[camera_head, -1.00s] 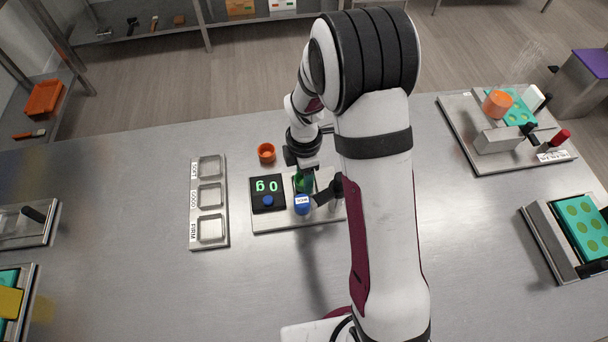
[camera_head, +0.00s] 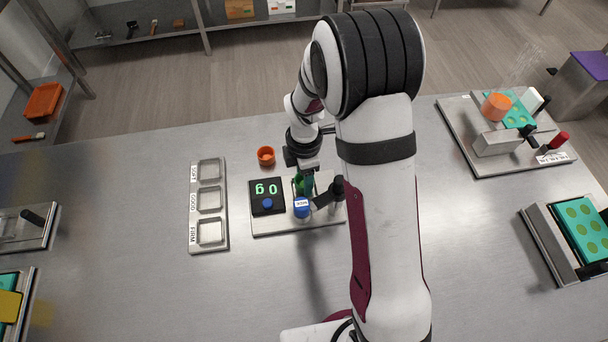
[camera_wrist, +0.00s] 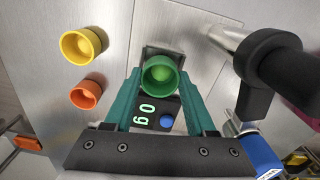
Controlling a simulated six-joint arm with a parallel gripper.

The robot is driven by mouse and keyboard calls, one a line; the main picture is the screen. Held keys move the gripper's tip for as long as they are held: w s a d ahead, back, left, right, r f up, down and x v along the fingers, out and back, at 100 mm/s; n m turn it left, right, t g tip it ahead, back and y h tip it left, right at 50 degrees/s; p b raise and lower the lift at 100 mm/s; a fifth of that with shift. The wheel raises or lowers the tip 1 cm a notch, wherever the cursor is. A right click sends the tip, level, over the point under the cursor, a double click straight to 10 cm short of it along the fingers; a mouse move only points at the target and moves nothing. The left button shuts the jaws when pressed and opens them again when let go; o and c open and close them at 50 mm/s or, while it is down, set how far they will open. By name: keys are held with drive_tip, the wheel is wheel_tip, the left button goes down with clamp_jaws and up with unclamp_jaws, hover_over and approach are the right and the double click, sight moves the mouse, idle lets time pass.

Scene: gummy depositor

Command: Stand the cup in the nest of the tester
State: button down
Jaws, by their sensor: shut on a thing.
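The green cup (camera_wrist: 158,78) with a green gummy in it sits between the two teal fingers of my gripper (camera_wrist: 160,86) in the wrist view. My gripper is shut on the cup, which looks upright. In the head view my gripper (camera_head: 305,182) is over the tester (camera_head: 275,224), with a bit of the green cup (camera_head: 298,186) showing. The cup is over or at a grey square part of the tester (camera_wrist: 150,52), likely the nest. The cup's base is hidden, so I cannot tell whether it touches.
A blue part (camera_head: 302,207) and black handle (camera_head: 338,187) are close to my gripper. An orange cup (camera_head: 266,155) stands behind; a yellow cup (camera_wrist: 83,45) shows in the wrist view. A three-pocket tray (camera_head: 209,230) is left.

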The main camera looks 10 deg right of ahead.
drive_tip(key=shift+f, duration=0.6)
drive_tip(key=shift+r, duration=0.15)
drive_tip(key=shift+c, duration=0.7)
unclamp_jaws()
wheel_tip(320, 180, up, 16)
